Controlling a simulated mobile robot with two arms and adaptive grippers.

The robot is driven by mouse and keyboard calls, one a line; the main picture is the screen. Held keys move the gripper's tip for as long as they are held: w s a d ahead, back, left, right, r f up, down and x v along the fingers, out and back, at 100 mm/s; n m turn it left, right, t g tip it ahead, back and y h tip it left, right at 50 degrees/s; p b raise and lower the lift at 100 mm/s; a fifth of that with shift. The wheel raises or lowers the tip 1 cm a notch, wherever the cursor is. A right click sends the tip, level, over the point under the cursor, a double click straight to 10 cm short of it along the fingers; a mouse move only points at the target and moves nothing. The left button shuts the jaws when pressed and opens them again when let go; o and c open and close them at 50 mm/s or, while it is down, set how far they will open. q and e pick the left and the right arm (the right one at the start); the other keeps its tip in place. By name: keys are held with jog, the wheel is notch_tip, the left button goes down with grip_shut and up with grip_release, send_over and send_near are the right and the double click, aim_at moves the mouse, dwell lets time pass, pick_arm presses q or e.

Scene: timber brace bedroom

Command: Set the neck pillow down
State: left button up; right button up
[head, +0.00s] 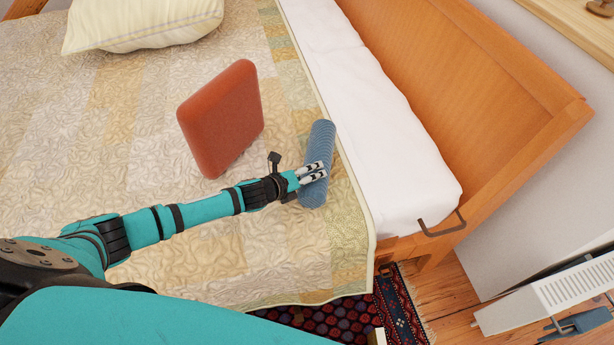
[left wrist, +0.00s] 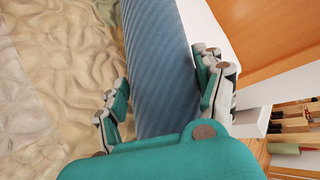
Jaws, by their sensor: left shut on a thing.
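The neck pillow (head: 318,150) is a blue ribbed roll near the right edge of the quilt on the bed. My left gripper (head: 313,173) is at its near half, with the fingers across it. In the left wrist view the pillow (left wrist: 160,60) runs between the two fingers of my left gripper (left wrist: 163,95), which is shut on it. The pillow is over or on the quilt (head: 285,255); I cannot tell whether it touches. My right gripper does not show.
A red-brown cushion (head: 222,118) stands on the quilt left of the pillow. A cream striped pillow (head: 140,22) lies at the far left. White bedding (head: 380,130) and the wooden bed board (head: 480,90) are to the right.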

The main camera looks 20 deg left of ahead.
pick_arm(q)
jog(key=shift+f, duration=0.15)
jog(key=o, duration=1.4)
jog(key=shift+f, duration=0.1)
jog(key=shift+o, duration=0.2)
jog(key=v, duration=1.2)
jog(key=shift+p, duration=0.4)
jog(key=shift+s, duration=0.1)
